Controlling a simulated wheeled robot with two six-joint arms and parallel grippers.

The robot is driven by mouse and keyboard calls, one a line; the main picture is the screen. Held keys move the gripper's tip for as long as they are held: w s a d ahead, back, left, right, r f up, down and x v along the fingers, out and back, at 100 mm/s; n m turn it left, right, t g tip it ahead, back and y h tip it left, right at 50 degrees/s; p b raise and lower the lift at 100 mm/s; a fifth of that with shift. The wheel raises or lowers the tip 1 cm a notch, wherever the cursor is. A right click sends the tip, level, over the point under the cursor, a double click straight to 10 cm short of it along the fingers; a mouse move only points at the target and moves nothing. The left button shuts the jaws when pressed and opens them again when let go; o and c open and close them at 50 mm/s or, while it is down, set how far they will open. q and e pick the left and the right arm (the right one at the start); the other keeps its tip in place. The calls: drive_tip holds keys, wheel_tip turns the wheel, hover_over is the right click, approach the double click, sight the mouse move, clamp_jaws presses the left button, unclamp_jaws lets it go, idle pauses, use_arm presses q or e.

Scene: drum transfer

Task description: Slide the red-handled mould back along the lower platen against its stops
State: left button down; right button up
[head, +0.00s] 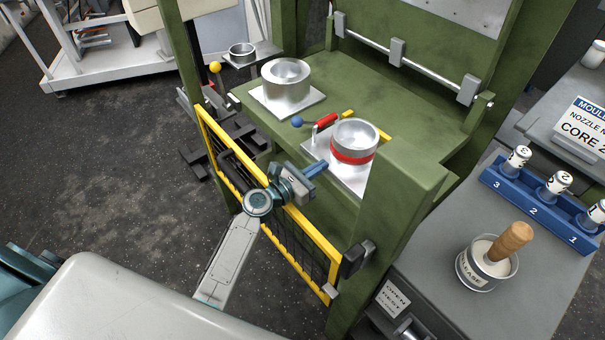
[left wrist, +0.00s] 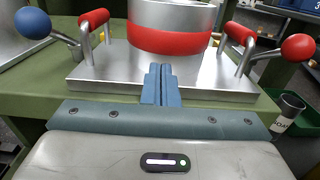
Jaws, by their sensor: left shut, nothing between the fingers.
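The red-handled mould (head: 354,142) is a silver cylinder with a red band on a square silver plate. It sits on the green lower platen (head: 405,122), near its front edge. In the left wrist view the mould (left wrist: 170,38) has a red handle on each side of its plate (left wrist: 220,86). My left gripper (head: 320,168) is shut and empty at the plate's front edge; it also shows in the left wrist view (left wrist: 159,85), pointing at the banded cylinder. I cannot tell whether the fingertips touch the mould. Yellow stops (head: 383,135) show behind it; the gap is unclear. My right gripper is out of view.
A second silver mould (head: 286,88) stands on the platen at the left. A blue ball knob (head: 298,122) is beside the red handle. The yellow-framed mesh gate (head: 213,137) stands open in front. A green press post (head: 385,215) rises close at the right.

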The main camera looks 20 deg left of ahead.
sight(332, 157)
use_arm(q)
drive_tip(key=shift+x, duration=1)
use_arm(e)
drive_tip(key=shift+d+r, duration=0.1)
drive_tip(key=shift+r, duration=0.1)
use_arm(q)
drive_tip(key=shift+w+d, duration=0.2)
drive_tip(key=shift+w, duration=0.15)
drive_tip(key=x, duration=0.3)
drive_tip(key=shift+w+d, duration=0.1)
drive_tip(key=shift+w, duration=0.2)
drive_tip(key=shift+r, duration=0.2)
drive_tip(key=shift+s, duration=0.1)
drive_tip(key=shift+r, duration=0.1)
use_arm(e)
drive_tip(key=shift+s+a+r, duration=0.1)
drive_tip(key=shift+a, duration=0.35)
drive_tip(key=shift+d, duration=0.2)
